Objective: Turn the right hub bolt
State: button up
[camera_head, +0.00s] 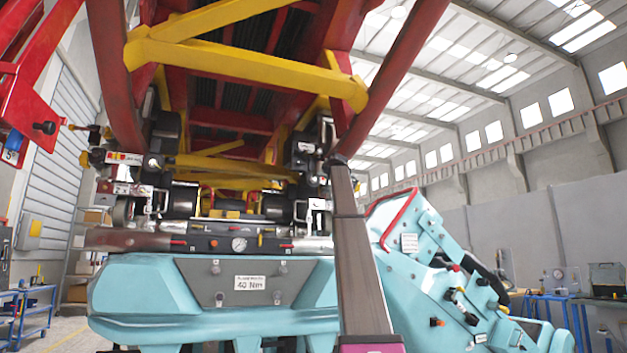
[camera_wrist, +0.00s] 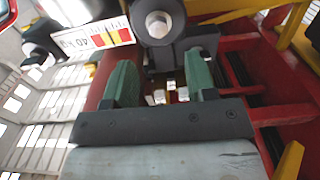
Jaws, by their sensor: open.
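The right wheel assembly (camera_head: 304,150) hangs under the red and yellow frame in the head view; its hub bolt is too small there to make out. In the wrist view, a round grey hub with a pale bolt head (camera_wrist: 158,23) shows at the top. A scale label (camera_wrist: 97,39) with red and yellow bars sits beside it, upside down. My gripper (camera_wrist: 160,82) is open, with green fingers apart and nothing seen held between them. The bolt head appears beyond the fingertips; I cannot tell the distance. In the head view the gripper is not clear.
A teal stand (camera_head: 210,300) with a 40 Nm plate fills the lower middle. A left wheel assembly (camera_head: 135,190) sits opposite. Red and yellow beams (camera_head: 245,68) cross close overhead. A teal panel with knobs (camera_head: 440,270) stands at right.

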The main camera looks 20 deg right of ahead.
jog(key=w, duration=0.7)
jog(key=shift+w, duration=0.15)
jog(key=shift+c, duration=0.3)
jog(key=c, duration=0.9)
